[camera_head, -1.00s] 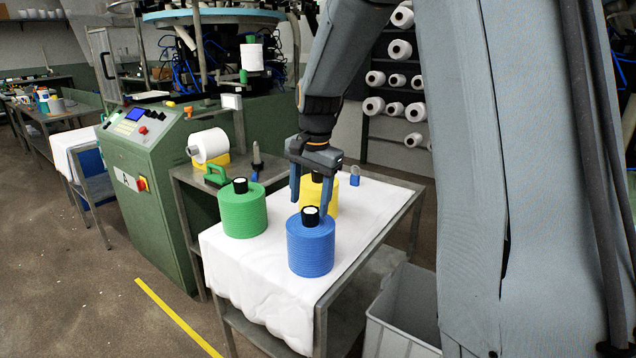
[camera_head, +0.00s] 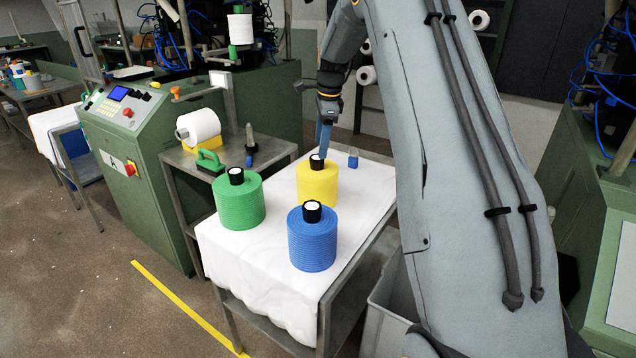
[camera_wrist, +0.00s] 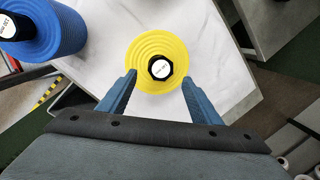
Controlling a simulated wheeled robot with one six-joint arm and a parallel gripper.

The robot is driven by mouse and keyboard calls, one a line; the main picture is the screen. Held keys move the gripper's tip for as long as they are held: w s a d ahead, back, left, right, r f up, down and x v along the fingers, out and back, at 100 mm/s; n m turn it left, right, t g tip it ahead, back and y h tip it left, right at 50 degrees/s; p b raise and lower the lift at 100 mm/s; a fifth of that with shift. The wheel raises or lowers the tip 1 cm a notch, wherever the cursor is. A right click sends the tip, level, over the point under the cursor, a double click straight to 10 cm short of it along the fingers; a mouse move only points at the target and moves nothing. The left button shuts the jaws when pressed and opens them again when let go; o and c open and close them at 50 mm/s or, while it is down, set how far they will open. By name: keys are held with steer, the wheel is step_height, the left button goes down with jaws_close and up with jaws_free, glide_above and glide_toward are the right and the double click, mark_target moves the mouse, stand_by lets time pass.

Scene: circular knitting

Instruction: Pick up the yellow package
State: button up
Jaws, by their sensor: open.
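The yellow package (camera_head: 317,184), a ribbed cone of yarn with a black core and white label on top, stands upright on the white-covered table (camera_head: 270,262). My gripper (camera_head: 324,137) is above and behind it in the head view, pointing down. In the wrist view the yellow package (camera_wrist: 162,58) lies ahead between the two blue fingers of my open gripper (camera_wrist: 158,88). One finger is on each side of its lower edge in that picture. The jaws hold nothing. I cannot tell whether the fingertips touch the yarn.
A green package (camera_head: 240,204) stands left of the yellow one and a blue package (camera_head: 312,240) in front of it. A small blue-based tool (camera_head: 352,160) lies near the back edge. A side table (camera_head: 215,155) holds a white cone (camera_head: 198,127). A grey bin (camera_head: 385,318) stands right.

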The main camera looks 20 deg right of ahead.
steer(key=shift+w+a+f+p, duration=0.15)
steer(key=shift+f+p, duration=0.2)
steer(key=shift+f, duration=0.4)
steer(key=shift+w+a+f+p, duration=0.15)
steer(key=shift+f+p, duration=0.2)
steer(key=shift+f, duration=0.45)
steer(key=shift+w+a+f+p, duration=0.15)
steer(key=shift+f+p, duration=0.2)
steer(key=shift+f, duration=0.4)
steer(key=shift+c, duration=0.4)
jaws_close()
